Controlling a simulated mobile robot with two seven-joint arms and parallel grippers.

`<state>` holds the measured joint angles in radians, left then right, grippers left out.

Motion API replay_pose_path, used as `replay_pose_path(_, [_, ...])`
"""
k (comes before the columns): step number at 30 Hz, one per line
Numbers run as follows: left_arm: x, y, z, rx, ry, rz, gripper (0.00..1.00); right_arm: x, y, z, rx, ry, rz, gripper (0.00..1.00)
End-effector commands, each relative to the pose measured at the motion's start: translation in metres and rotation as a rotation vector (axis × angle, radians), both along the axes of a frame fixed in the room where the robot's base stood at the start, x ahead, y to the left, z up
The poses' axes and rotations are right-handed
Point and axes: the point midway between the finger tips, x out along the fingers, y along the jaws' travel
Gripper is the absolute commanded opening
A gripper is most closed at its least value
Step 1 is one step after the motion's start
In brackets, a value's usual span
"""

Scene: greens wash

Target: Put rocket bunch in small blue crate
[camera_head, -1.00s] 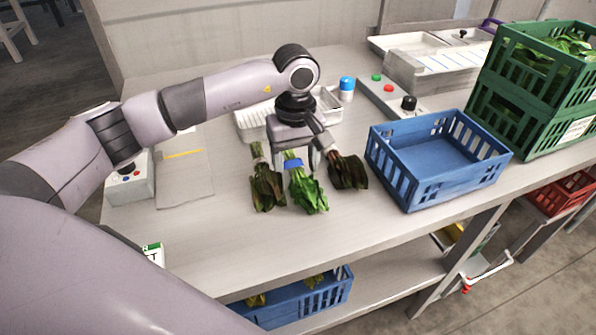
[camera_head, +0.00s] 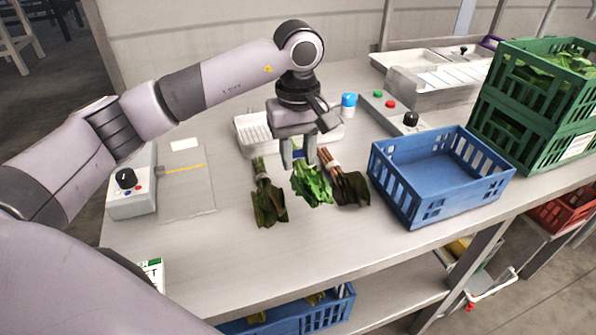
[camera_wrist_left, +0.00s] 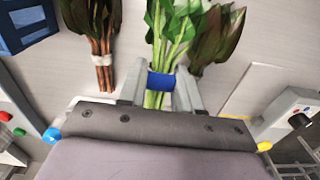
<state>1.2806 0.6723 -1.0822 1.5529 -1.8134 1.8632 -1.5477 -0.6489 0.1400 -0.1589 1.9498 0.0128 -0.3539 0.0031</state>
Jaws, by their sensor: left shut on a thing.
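The bright green leafy bunch with a blue band, which I take for the rocket bunch (camera_head: 312,187), is in my left gripper (camera_head: 298,160). The fingers are shut on it around the band, also seen in the left wrist view (camera_wrist_left: 166,82). Its leaves hang just above the table, between two darker bunches. The blue crate (camera_head: 428,211) stands empty on the table to the right of the gripper. My right gripper is not in view.
A dark bunch (camera_head: 270,203) lies to the left and a red-stemmed dark bunch (camera_head: 351,188) close on the right. A white tray (camera_head: 250,137) is behind. Green crates (camera_head: 533,112) are stacked at the right. Another blue crate (camera_head: 340,311) sits on the lower shelf. The front tabletop is clear.

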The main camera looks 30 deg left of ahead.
Motion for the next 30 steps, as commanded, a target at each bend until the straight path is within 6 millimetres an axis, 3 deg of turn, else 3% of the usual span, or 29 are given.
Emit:
replay_pose_path(6, [0.001, -0.001, 0.064, -0.001, -0.006, 0.000, 0.00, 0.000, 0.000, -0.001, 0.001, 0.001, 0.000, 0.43])
replay_pose_path(12, [0.000, 0.000, 0.108, 0.001, -0.004, 0.001, 0.00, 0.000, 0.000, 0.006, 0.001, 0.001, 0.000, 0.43])
replay_pose_path(21, [0.000, 0.000, 0.137, 0.000, -0.001, 0.000, 0.00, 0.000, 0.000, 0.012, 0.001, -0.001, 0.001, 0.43])
replay_pose_path(30, [0.000, 0.000, 0.141, -0.001, 0.001, 0.004, 0.00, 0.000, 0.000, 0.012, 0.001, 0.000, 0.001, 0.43])
